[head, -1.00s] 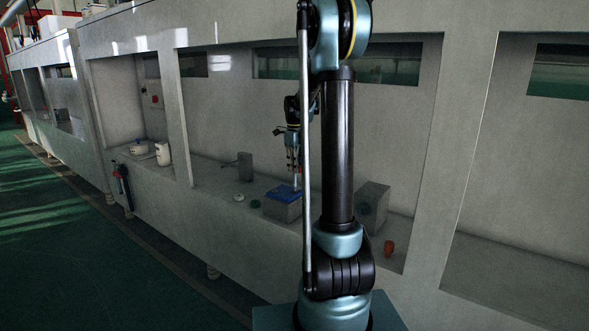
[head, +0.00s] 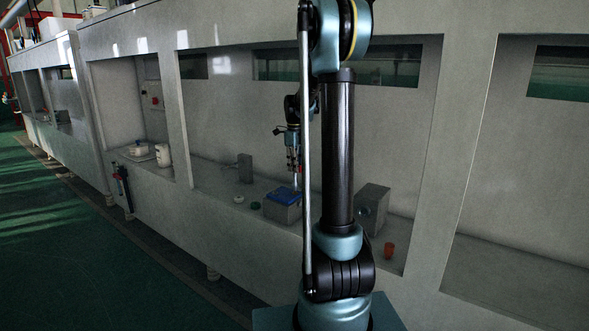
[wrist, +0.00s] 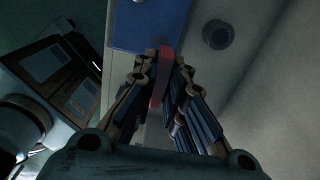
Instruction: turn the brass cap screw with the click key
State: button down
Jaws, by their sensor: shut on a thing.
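My gripper (head: 293,166) points down above a grey block with a blue top (head: 281,194). It is shut on a red-handled tool, likely the click key, whose red part (wrist: 161,75) shows between the fingers in the wrist view. In the head view a thin pale shaft (head: 296,182) runs from the gripper down to the blue top. The blue surface (wrist: 150,22) also shows at the top of the wrist view. I cannot make out the brass cap screw; I cannot tell whether the tool's tip is seated on it.
A grey box (head: 374,200) stands right of the block, with an orange-red cup (head: 389,250) in front. A green ring (head: 255,205) and a small white round piece (head: 239,199) lie to the left. A grey post (head: 245,168) stands behind them. Wall pillars frame the bay.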

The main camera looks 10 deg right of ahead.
jog(key=shift+r, duration=0.5)
dwell(1.0)
jog(key=shift+r, duration=2.5)
dwell(0.4)
